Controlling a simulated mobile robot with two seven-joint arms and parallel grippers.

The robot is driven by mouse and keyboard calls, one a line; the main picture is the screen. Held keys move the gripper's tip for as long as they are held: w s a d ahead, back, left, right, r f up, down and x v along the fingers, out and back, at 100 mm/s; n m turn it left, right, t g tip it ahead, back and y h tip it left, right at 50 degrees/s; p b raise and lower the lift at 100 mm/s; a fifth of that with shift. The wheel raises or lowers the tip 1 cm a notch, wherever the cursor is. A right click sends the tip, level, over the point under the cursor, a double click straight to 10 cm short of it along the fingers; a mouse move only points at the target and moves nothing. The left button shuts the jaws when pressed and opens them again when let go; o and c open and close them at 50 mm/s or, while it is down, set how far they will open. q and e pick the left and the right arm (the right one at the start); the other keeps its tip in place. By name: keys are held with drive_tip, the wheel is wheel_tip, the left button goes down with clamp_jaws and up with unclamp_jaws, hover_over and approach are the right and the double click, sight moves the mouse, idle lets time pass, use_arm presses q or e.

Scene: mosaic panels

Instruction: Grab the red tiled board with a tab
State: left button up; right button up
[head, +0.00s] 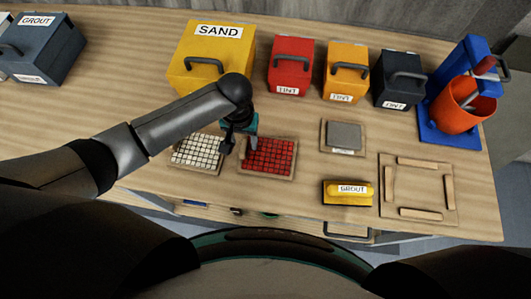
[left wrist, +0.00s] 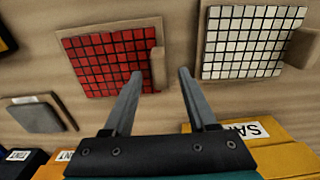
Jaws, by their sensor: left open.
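The red tiled board (head: 272,158) lies flat on the table, a wooden board with a grid of red tiles. In the left wrist view the red board (left wrist: 102,60) is at the upper left, with its upright tab (left wrist: 157,68) on the edge facing the white board. My left gripper (head: 239,149) is open and empty over the tab side of the red board. In the left wrist view its fingertips (left wrist: 160,73) appear on either side of the tab, but the remaining height is hard to judge. My right gripper is not in view.
A white tiled board (head: 197,151) lies close by on the left. Behind stand the yellow SAND box (head: 212,70) and red tint box (head: 291,62). A grey tile on a board (head: 344,135) and a yellow grout float (head: 346,193) lie to the right.

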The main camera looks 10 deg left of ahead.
use_arm(q)
drive_tip(key=shift+f, duration=0.85)
clamp_jaws()
idle(0.8)
